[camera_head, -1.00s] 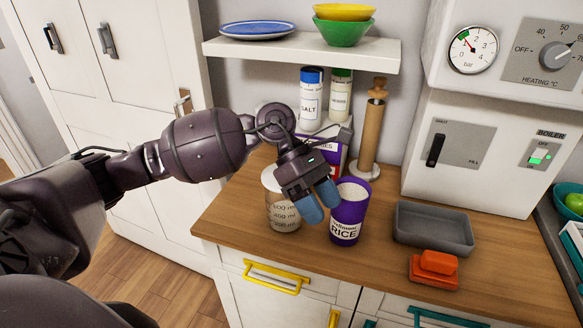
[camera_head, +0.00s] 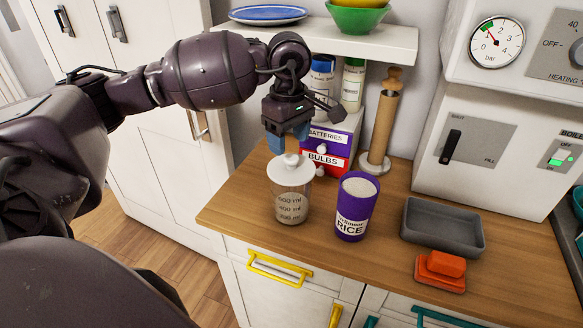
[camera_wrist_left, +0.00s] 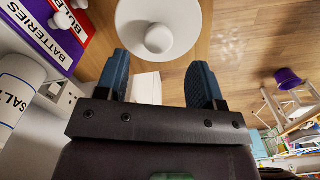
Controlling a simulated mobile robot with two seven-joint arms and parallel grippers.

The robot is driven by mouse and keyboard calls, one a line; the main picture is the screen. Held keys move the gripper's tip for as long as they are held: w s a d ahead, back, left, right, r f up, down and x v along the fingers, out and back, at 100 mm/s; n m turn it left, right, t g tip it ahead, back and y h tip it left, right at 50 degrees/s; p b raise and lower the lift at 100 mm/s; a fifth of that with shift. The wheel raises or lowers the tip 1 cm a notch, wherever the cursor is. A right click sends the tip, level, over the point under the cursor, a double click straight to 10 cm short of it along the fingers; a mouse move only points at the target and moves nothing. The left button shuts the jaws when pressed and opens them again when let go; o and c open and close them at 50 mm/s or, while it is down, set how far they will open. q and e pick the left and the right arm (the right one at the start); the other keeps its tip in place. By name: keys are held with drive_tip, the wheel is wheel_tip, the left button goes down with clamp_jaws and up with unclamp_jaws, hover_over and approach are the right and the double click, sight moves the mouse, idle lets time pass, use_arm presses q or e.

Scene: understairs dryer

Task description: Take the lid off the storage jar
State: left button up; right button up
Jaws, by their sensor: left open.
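The storage jar (camera_head: 290,207) is clear, with ml markings, and stands upright on the wooden counter. Its white lid (camera_head: 290,175) with a round knob is on top. My left gripper (camera_head: 288,143) is just above the knob, fingers pointing down, open and empty. In the left wrist view, the lid (camera_wrist_left: 182,18) and its knob (camera_wrist_left: 158,38) show just beyond the blue fingertips (camera_wrist_left: 160,66), roughly centred between them. The knob is not gripped. My right gripper is not in view.
A purple rice container (camera_head: 356,207) stands close right of the jar. Purple and red drawers (camera_head: 325,160) labelled batteries and bulbs are behind it, under a shelf (camera_head: 390,42). A grey tray (camera_head: 442,228) and an orange object (camera_head: 440,270) lie farther right.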

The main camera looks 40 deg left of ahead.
sight(291, 157)
use_arm(q)
drive_tip(key=shift+d+f, duration=0.15)
drive_tip(key=shift+f, duration=1.2)
drive_tip(key=shift+d+f, duration=0.1)
drive_tip(key=shift+f, duration=1.2)
drive_tip(key=shift+c, duration=0.2)
drive_tip(key=c, duration=0.9)
